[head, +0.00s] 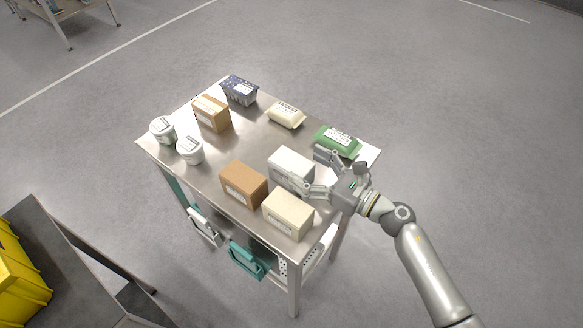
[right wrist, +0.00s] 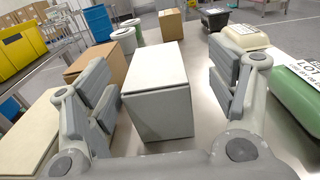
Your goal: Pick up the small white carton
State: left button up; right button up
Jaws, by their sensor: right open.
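The small white carton (head: 291,167) stands on the metal table, near its right front part. In the right wrist view the white carton (right wrist: 158,96) is upright between the two fingers, with a gap visible on each side. My right gripper (head: 315,172) is open around it, one finger on the side of the green pack and one on the side of the cream carton. The right gripper also frames the carton in the right wrist view (right wrist: 160,100). My left gripper is not in view.
A cream carton (head: 288,214) and a brown box (head: 243,184) stand close by in front. A green pack (head: 337,141) lies just behind the gripper. A cream pack (head: 285,115), cardboard box (head: 211,113), dark tub (head: 239,91) and two white tubs (head: 190,150) occupy the rest of the table (head: 225,150).

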aim_at(291, 161)
jog(key=x, duration=0.2)
jog(key=p+x, duration=0.1)
jog(key=x, duration=0.1)
jog(key=shift+s+a, duration=0.2)
jog(key=shift+a, duration=0.1)
jog(key=shift+w+a+f, duration=0.15)
jog(key=shift+a, duration=0.05)
jog(key=shift+d, duration=0.1)
jog(key=shift+c, duration=0.2)
jog(key=c, duration=1.2)
notch_tip(291, 161, up, 10)
jog(key=p, duration=0.2)
jog(key=shift+p, duration=0.35)
